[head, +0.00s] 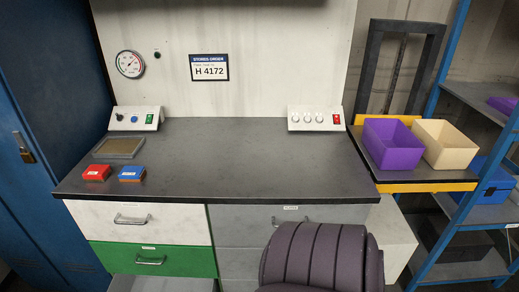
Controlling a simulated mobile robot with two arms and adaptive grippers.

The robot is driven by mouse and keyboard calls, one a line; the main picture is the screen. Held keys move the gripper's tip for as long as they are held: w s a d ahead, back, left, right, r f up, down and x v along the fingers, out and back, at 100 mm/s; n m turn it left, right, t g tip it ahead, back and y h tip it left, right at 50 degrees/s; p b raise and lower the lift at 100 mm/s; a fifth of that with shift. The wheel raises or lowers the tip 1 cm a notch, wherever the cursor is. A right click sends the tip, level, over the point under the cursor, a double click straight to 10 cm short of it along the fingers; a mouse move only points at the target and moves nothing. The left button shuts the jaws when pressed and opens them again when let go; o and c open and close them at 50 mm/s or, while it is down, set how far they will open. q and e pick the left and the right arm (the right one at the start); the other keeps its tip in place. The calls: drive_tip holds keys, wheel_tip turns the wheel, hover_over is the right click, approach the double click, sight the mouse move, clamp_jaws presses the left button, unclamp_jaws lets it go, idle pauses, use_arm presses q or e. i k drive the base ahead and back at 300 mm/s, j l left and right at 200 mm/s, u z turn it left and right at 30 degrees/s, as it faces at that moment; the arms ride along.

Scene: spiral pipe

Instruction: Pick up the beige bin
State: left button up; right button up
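The beige bin (446,143) is an open-topped box at the right in the head view. It stands upright on a dark side shelf with yellow edges (430,187). A purple bin (392,146) of similar shape stands close beside it on the left. The beige bin looks empty inside. Neither my left nor my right gripper shows in the head view.
A dark workbench (240,165) with mostly clear top fills the middle. A red box (97,173), a blue box (131,173) and a grey tray (118,147) lie at its left. A ribbed dark chair back (320,258) stands in front. Blue shelving (440,70) is at right.

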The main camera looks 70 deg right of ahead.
sight(440, 143)
drive_tip(key=z, duration=3.5)
drive_tip(key=i+u, duration=0.15)
drive_tip(key=i, duration=0.1)
